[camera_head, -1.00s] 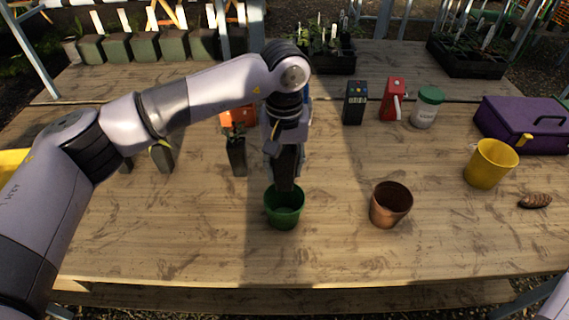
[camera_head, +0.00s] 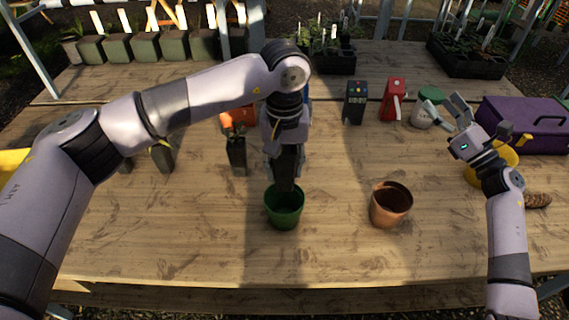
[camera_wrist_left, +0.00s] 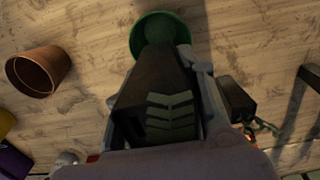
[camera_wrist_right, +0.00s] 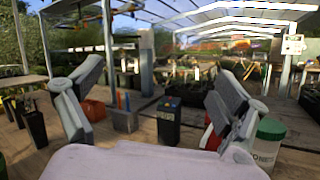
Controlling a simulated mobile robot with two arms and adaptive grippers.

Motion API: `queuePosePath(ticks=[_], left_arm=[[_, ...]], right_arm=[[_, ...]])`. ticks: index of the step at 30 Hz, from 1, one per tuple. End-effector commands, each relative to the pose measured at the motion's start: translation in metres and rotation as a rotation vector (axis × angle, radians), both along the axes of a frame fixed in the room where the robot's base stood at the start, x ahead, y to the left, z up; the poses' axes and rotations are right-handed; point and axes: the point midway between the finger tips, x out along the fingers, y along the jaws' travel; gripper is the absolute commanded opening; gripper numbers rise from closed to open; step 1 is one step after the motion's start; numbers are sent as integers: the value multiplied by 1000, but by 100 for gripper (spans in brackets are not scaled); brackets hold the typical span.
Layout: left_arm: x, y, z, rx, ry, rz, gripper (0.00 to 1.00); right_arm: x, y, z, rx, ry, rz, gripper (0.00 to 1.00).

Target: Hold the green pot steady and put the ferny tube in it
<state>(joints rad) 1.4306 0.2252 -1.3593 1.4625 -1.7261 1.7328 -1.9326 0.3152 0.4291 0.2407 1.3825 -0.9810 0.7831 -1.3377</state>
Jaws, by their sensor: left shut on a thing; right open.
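The green pot (camera_head: 284,212) stands upright on the table, front centre; it also shows in the left wrist view (camera_wrist_left: 137,37). My left gripper (camera_head: 284,168) points down above it, shut on a dark tapered tube (camera_wrist_left: 165,95) with green chevron marks, which I take for the ferny tube. The tube's lower end is at the pot's mouth; I cannot tell how deep it is. Its top is hidden by my arm. My right gripper (camera_head: 446,106) is open and empty at the right, beside the yellow pot, away from the green pot.
A copper-brown pot (camera_head: 391,206) stands right of the green pot. Dark tubes with an orange flower (camera_head: 237,157) and a yellow-green leaf (camera_head: 162,157) stand left. A yellow pot (camera_head: 478,176), purple box (camera_head: 530,125) and brown cone (camera_head: 538,201) are at the right.

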Motion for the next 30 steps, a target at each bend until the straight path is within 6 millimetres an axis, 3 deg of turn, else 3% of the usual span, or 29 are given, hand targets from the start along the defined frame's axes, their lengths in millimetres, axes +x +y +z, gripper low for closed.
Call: queuePosePath(ticks=[1, 6, 11, 15, 21, 25, 30], left_arm=[[0, 0, 0, 0, -1, 0, 3], [0, 0, 0, -1, -1, 0, 3], [0, 0, 0, 0, -1, 0, 3], [0, 0, 0, 0, -1, 0, 3], [0, 0, 0, -1, -1, 0, 3], [0, 0, 0, 0, -1, 0, 3], [0, 0, 0, 0, -1, 0, 3]], right_arm=[[1, 25, -3, -53, 6, 61, 93], [-8, 106, -28, -236, 34, 273, 93], [-31, 173, -63, -419, 72, 482, 93], [-62, 221, -102, -587, 113, 673, 93], [-106, 256, -152, -790, 171, 894, 93], [-124, 263, -171, -868, 198, 975, 93], [-133, 269, -182, -902, 211, 1014, 93]])
